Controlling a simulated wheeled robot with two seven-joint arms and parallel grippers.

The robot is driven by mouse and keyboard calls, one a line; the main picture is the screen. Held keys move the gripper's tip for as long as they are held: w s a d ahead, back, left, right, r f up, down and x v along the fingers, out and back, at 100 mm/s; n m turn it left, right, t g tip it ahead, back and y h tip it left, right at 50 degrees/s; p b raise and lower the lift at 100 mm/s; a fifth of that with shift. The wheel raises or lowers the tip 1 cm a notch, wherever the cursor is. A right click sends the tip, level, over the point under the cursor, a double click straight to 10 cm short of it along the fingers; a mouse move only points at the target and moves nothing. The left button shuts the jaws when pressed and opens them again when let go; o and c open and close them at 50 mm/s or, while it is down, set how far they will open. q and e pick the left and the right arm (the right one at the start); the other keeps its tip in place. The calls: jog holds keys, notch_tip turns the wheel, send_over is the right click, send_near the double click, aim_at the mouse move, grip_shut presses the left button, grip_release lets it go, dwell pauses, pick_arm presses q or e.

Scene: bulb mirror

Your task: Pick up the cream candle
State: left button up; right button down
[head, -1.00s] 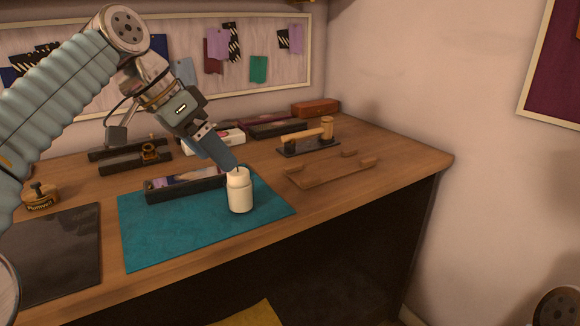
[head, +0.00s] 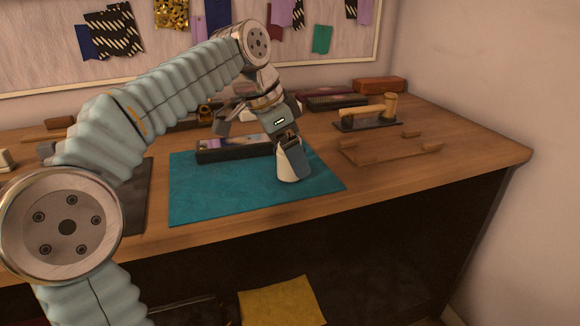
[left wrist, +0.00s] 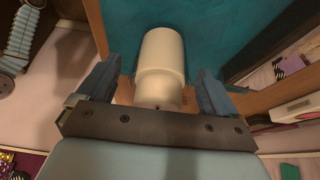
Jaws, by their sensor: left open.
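The cream candle (head: 291,172) stands upright on the teal mat (head: 215,201) on the wooden desk. In the left wrist view the candle (left wrist: 164,60) lies between the two open fingers of my left gripper (left wrist: 157,80), with a visible gap on each side. The candle's far end extends past the fingertips in that view. My right gripper is not in view.
A dark tray (head: 215,156) lies on the mat just behind and left of the candle. A wooden mallet on a dark stand (head: 368,123) and a low wooden frame (head: 390,158) are to the right. A black mat (head: 138,205) lies at left. The desk's front edge is close.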

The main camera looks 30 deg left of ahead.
pick_arm(q)
jog(key=shift+x, duration=1)
jog(key=shift+c, duration=0.3)
